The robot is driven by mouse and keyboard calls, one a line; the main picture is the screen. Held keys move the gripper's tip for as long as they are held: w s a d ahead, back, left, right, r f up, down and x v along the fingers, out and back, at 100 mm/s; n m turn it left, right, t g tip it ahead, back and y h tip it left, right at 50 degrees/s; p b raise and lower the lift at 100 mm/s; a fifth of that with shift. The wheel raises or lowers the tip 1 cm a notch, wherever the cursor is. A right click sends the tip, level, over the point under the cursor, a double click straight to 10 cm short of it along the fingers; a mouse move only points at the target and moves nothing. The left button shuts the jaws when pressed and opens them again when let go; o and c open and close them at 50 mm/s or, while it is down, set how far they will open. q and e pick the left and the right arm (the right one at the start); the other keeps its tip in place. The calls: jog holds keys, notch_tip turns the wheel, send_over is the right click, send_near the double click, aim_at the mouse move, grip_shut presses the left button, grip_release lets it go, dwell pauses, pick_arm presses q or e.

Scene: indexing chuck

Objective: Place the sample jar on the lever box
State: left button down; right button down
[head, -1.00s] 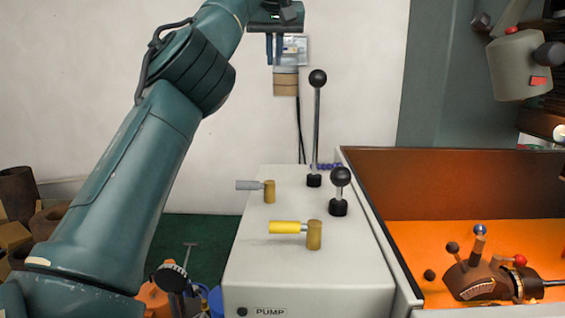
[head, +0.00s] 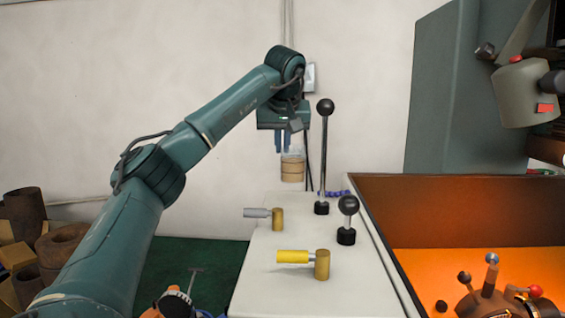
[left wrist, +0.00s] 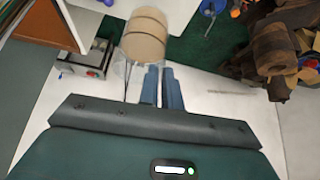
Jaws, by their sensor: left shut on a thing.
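The sample jar (head: 292,171) is a small clear cylinder with a tan, banded lower part. My left gripper (head: 284,149) points down and is shut on the jar's clear upper part. The jar hangs upright, just above the far edge of the lever box in the head view; I cannot tell its exact height or depth. In the left wrist view, the jar (left wrist: 145,38) lies beyond the gripper's closely spaced blue fingers (left wrist: 162,72). The lever box (head: 262,285) is white, with black-knobbed levers and two handles on top. My right gripper is not in view.
A tall black-knobbed lever (head: 323,155) stands close right of the jar. A shorter lever (head: 347,220), a grey handle (head: 257,212) and a yellow handle (head: 293,256) occupy the box top. An orange-floored machine tray (head: 435,258) adjoins on the right.

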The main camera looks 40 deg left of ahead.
aim_at(283, 159)
pick_arm(q)
jog(key=shift+f, duration=2.15)
jog(key=c, duration=1.6)
grip_release()
jog(key=v, duration=1.2)
jog(key=shift+d+f, duration=0.1)
